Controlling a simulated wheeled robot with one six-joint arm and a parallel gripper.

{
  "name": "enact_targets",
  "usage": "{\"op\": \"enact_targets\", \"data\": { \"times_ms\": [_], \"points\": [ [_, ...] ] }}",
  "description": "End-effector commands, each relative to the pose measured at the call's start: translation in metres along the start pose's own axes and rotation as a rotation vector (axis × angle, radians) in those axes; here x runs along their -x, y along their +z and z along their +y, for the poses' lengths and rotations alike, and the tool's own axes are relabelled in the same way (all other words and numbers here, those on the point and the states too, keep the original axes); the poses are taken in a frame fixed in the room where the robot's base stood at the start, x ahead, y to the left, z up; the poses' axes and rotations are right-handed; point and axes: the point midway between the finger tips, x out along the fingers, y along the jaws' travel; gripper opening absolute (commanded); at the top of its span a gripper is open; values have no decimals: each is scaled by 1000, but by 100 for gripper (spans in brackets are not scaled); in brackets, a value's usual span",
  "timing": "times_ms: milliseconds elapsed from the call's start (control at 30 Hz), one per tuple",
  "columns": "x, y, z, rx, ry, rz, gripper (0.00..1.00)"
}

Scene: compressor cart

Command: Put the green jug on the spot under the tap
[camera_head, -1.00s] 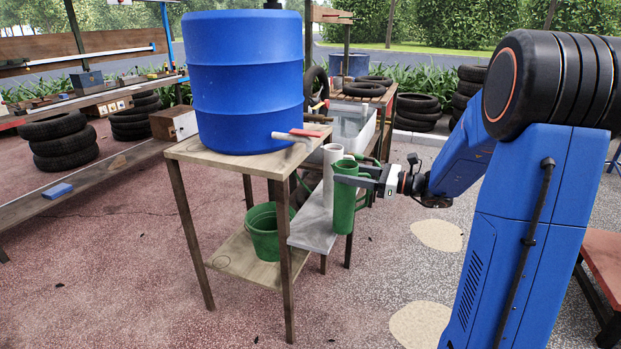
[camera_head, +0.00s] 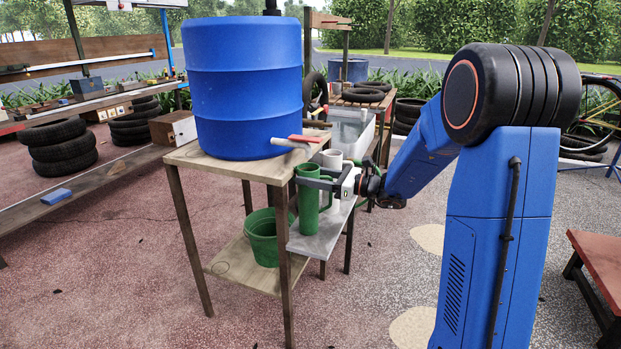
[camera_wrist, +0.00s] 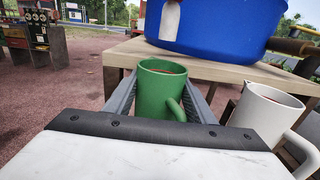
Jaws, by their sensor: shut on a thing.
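The green jug (camera_head: 308,212) is upright between the fingers of my gripper (camera_head: 312,179), which is shut on it. Its bottom is over the grey shelf (camera_head: 328,236); I cannot tell if it touches. In the wrist view the green jug (camera_wrist: 160,90) stands between both fingers, handle toward me and right. The tap (camera_head: 296,144), pale with a red handle, juts from the blue barrel (camera_head: 243,85), above and slightly left of the jug. The tap's spout also shows in the wrist view (camera_wrist: 170,20). The spot itself is not visible.
A white jug (camera_head: 333,158) stands close behind the green one; it is to the right in the wrist view (camera_wrist: 265,112). A green bucket (camera_head: 263,240) sits on the table's lower shelf. The wooden table top (camera_head: 190,155) edge is just left of the green jug.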

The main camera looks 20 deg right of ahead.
Motion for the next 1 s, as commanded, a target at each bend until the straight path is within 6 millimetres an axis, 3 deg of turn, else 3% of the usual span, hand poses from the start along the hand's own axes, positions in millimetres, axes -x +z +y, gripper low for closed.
{"op": "enact_targets", "data": {
  "times_ms": [433,467,500,533,900,1000],
  "points": [
    [0,-7,0,0,0,-1,15],
    [0,-6,0,1,0,-1,57],
    [0,-6,0,1,0,-1,67],
    [0,-6,0,1,0,-1,69],
    [1,-2,0,3,0,-1,69],
    [11,-3,-1,1,-2,0,69]
  ]
}}
